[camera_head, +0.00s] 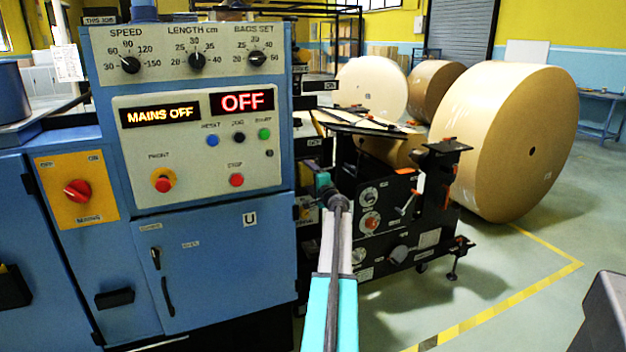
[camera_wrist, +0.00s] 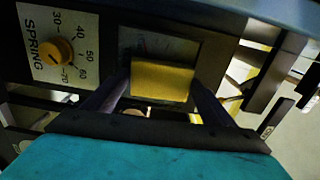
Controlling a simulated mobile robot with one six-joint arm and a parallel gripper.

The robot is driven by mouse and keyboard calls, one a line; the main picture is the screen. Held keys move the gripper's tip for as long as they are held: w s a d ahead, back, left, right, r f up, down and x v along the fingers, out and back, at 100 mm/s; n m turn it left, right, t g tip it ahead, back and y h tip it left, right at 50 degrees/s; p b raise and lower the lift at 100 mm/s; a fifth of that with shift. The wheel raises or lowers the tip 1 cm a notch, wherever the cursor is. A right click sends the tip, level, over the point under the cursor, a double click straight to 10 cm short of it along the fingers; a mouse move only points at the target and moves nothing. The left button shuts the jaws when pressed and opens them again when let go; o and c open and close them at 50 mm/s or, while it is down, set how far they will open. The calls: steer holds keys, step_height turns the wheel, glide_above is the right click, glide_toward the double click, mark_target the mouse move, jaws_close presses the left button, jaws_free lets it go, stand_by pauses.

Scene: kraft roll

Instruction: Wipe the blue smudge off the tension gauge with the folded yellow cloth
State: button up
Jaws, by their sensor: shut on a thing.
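My gripper (camera_wrist: 162,88) is shut on the folded yellow cloth (camera_wrist: 163,80), which sits between its two dark fingers in the wrist view. Behind the cloth is a dark-framed gauge face, likely the tension gauge (camera_wrist: 160,45). The cloth covers its lower part, and I cannot tell whether the cloth touches it. I make out no blue smudge; the face is dim and partly covered. In the head view my arm reaches toward the black machine unit (camera_head: 400,245), and the cloth and gauge cannot be made out there.
A SPRING dial with a yellow knob (camera_wrist: 56,52) is left of the gauge in the wrist view. The blue control console (camera_head: 200,190) reads MAINS OFF and stands close left of my arm. Large paper rolls (camera_head: 505,140) stand behind. Floor at right is mostly clear.

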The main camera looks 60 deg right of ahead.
steer(key=shift+w+a, duration=0.25)
steer(key=shift+w+a+b, duration=0.35)
steer(key=shift+w+a, duration=0.15)
steer(key=shift+a, duration=0.25)
steer(key=shift+w+a+b, duration=0.35)
steer(key=shift+w+a, duration=0.15)
steer(key=shift+a, duration=0.2)
steer(key=shift+s, duration=0.15)
steer(key=shift+b+v, duration=0.95)
steer(key=shift+v, duration=2)
steer(key=shift+s, duration=0.1)
steer(key=b+v, duration=0.1)
steer(key=v, duration=0.1)
steer(key=shift+s+a, duration=0.25)
steer(key=shift+s, duration=0.1)
